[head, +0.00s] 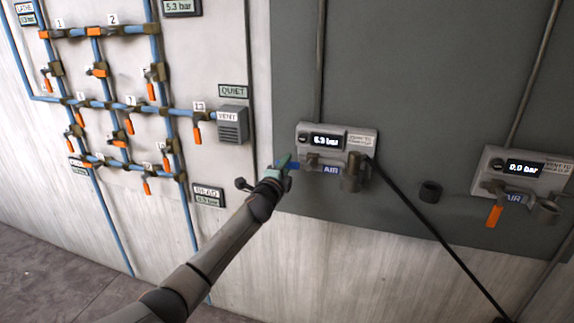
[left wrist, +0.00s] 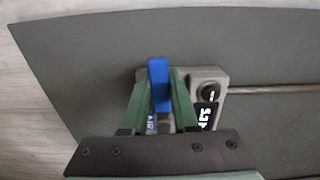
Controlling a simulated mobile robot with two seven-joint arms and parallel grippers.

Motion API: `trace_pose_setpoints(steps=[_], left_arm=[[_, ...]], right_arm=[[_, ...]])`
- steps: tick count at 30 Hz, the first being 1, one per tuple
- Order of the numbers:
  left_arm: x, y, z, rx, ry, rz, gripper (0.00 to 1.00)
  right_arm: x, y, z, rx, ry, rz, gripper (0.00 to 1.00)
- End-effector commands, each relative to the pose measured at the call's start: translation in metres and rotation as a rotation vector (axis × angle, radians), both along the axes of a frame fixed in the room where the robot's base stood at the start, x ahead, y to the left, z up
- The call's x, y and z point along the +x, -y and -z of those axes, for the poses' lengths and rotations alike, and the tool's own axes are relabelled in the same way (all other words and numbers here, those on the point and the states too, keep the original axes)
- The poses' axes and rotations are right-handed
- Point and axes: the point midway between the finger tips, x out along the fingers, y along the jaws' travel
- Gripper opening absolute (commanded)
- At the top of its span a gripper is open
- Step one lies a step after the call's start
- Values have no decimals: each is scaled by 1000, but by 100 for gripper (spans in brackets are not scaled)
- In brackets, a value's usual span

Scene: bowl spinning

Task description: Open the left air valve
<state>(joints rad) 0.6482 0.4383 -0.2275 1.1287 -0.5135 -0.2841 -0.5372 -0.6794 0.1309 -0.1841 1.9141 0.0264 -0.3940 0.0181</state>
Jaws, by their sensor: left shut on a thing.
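The left air unit (head: 340,133) is a grey box on the dark panel, with a lit display that seems to read 6.3 bar and a blue "AIR" label. Its blue valve handle (left wrist: 159,85) points sideways, to the left in the head view. My left gripper (head: 284,165) has its green fingers shut on this handle. In the left wrist view the gripper (left wrist: 160,92) has a finger on each side of the blue handle, and the fingers partly hide the valve body. My right gripper is not in view.
The right air unit (head: 522,172) reads 0.0 bar, and its orange handle (head: 494,215) hangs down. A black hose (head: 425,220) runs from the left unit to the lower right. Blue pipes with several orange-handled valves fill the left wall, beside a vent box (head: 232,125).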

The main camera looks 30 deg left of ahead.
Motion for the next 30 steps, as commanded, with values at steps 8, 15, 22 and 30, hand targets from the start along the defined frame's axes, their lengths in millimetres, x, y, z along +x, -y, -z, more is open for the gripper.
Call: trace_pose_setpoints(steps=[8, 15, 22, 30], left_arm=[[1, 0, -9, 58, -6, 0, 0], [1, 0, -9, 67, -7, 0, 0], [1, -1, -10, 68, -6, 0, 33], [0, 0, -7, 64, -10, 0, 57]], right_arm=[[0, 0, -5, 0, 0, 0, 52], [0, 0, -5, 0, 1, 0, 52], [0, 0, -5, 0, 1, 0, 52], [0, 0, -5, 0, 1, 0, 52]])
